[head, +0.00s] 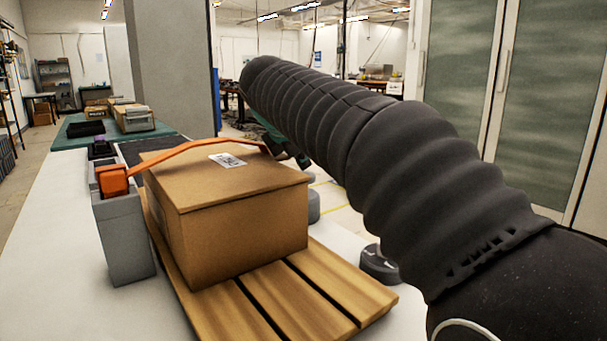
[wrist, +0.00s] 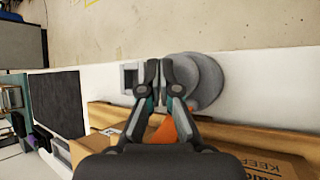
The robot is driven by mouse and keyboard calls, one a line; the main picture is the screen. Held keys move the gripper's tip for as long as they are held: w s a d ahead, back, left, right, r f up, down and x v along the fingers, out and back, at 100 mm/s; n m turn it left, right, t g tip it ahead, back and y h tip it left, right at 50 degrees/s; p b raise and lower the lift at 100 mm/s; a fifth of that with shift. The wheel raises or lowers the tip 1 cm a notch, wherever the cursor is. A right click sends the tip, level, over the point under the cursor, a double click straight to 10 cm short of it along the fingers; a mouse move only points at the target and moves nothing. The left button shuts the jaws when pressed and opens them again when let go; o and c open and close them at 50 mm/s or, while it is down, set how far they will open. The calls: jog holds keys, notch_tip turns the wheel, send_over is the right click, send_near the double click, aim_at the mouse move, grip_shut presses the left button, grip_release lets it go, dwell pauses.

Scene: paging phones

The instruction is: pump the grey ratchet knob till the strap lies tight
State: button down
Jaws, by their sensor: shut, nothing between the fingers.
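A brown cardboard box (head: 240,215) sits on a slatted wooden pallet (head: 285,300). An orange strap (head: 195,147) runs from an orange fitting (head: 112,181) on a grey post (head: 124,240) over the box top to its far right side. The strap looks bowed above the lid. My gripper (wrist: 152,68) is shut and empty. In the wrist view its fingertips overlap the left part of the round grey knob (wrist: 207,80); I cannot tell whether they touch. In the head view my arm hides most of the gripper, and a grey piece (head: 314,206) shows beyond the box.
A dark round piece (head: 379,264) lies on the white table (head: 45,280) right of the pallet. A small square grey piece (wrist: 129,78) is left of the fingertips. Green-topped benches with boxes stand behind at left. Tall glass-door cabinets (head: 535,80) stand at right.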

jog(key=shift+s+f+b, duration=0.15)
jog(key=shift+f+b, duration=0.85)
jog(key=shift+f, duration=0.8)
dwell(1.7)
jog(key=shift+w+a+r+p, duration=0.1)
jog(key=shift+w+r+p, duration=0.1)
jog(key=shift+r+p, duration=0.85)
jog(key=r+p, duration=0.2)
jog(key=p, duration=0.1)
jog(key=shift+w+r, duration=0.2)
jog(key=shift+r+p, duration=0.5)
jog(key=shift+r, duration=0.85)
jog(key=shift+s+r, duration=0.1)
jog(key=shift+r, duration=0.1)
